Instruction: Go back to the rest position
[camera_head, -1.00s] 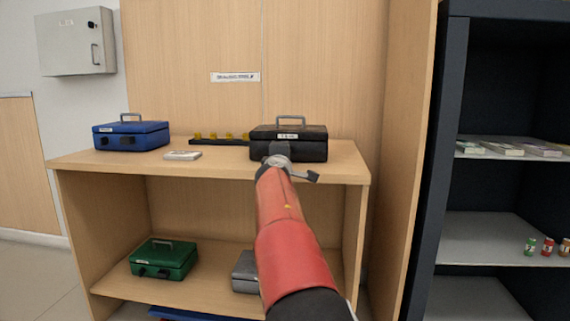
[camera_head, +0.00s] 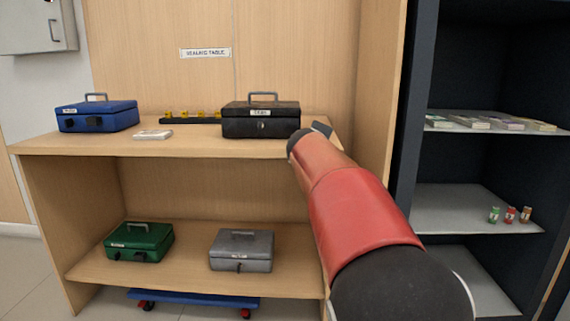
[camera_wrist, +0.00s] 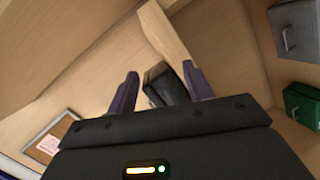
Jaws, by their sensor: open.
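My red arm (camera_head: 355,215) reaches up from the lower right in the head view. Its dark end shows near the right end of the shelf top, beside the black box (camera_head: 260,121). In the wrist view my gripper (camera_wrist: 160,70) has its two dark fingers spread apart. A dark object (camera_wrist: 158,78) shows beyond and between them; I cannot tell whether it is the black box. Nothing is visibly held.
A blue box (camera_head: 98,114) and white packet (camera_head: 152,134) lie on the wooden shelf's top (camera_head: 190,146). Green (camera_head: 138,242) and grey (camera_head: 240,250) boxes stand below. A blue trolley (camera_head: 190,298) is underneath. A dark rack (camera_head: 470,155) stands close on the right.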

